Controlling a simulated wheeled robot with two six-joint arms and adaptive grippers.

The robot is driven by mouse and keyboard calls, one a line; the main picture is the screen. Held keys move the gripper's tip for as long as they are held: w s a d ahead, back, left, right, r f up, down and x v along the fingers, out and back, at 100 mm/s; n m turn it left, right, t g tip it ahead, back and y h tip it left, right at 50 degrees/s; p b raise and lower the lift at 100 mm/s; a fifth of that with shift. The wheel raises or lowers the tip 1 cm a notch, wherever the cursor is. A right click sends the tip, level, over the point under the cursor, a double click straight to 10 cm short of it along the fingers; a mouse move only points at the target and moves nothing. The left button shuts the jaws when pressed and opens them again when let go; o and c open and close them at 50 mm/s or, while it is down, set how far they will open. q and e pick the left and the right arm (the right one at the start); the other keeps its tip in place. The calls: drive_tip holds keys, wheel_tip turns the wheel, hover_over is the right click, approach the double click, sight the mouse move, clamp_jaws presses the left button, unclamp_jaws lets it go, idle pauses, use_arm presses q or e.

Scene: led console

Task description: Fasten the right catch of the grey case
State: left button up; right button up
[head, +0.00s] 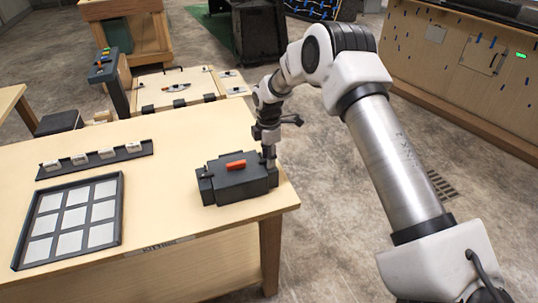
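The grey case (233,186) sits near the right end of the wooden table, its lid looking closed, with an orange handle (236,165) on top. My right gripper (270,161) points down at the case's right end, close to or touching it. The right catch is hidden or too small to make out there. I cannot tell whether the gripper's fingers are open or shut. My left gripper is not in view.
A dark-framed tray of pale squares (119,233) lies on the left of the table (160,200). Behind it is a dark rail (95,160) with several white blocks. The tabletop between tray and case is clear. A wooden panel (180,86) stands beyond the table.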

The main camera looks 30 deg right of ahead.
drive_tip(key=shift+w+r, duration=0.1)
drive_tip(key=shift+r, duration=0.05)
wheel_tip(320, 180, up, 12)
idle(0.4)
idle(0.4)
